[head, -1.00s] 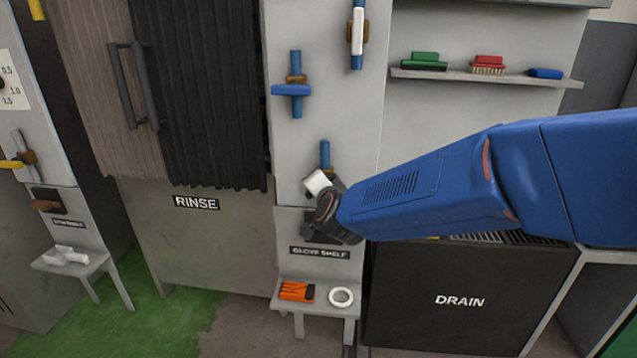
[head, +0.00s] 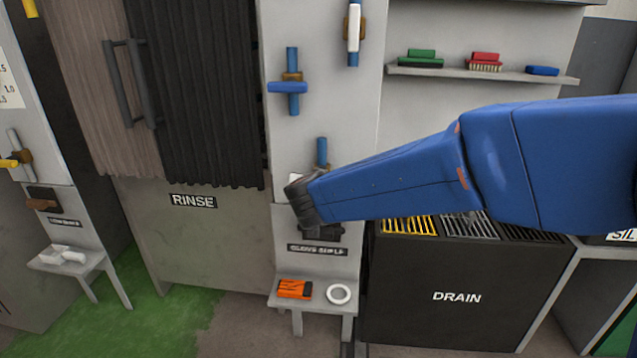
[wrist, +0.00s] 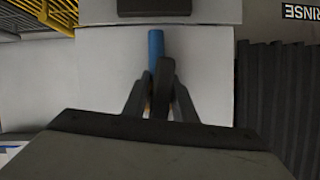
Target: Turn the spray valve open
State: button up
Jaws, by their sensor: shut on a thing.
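A valve on the grey panel has a blue pipe (head: 322,152) whose upper part shows above my arm in the head view. A small bit of its white handle (head: 293,180) shows beside my wrist. In the wrist view the blue pipe (wrist: 156,47) runs behind my gripper (wrist: 160,88), whose dark fingers are closed around a dark upright bar in front of the pipe. The bar seems to be the valve's handle. In the head view my wrist hides the fingertips and most of the handle. No label reading spray is legible.
Above are a blue-handled valve (head: 288,87) and a white-handled valve (head: 353,28). Below, a small shelf holds an orange item (head: 295,289) and a white ring (head: 339,293). A drain cabinet (head: 420,285) stands right, and black curtain strips (head: 195,90) hang left.

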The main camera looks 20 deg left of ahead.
jog(key=shift+d+n+h, duration=0.1)
jog(key=shift+n+h, duration=0.3)
jog(key=shift+n, duration=0.2)
dwell(0.3)
jog(key=o, duration=0.8)
jog(key=shift+o, duration=0.2)
jog(key=shift+s, duration=0.1)
jog(key=v, duration=1.7)
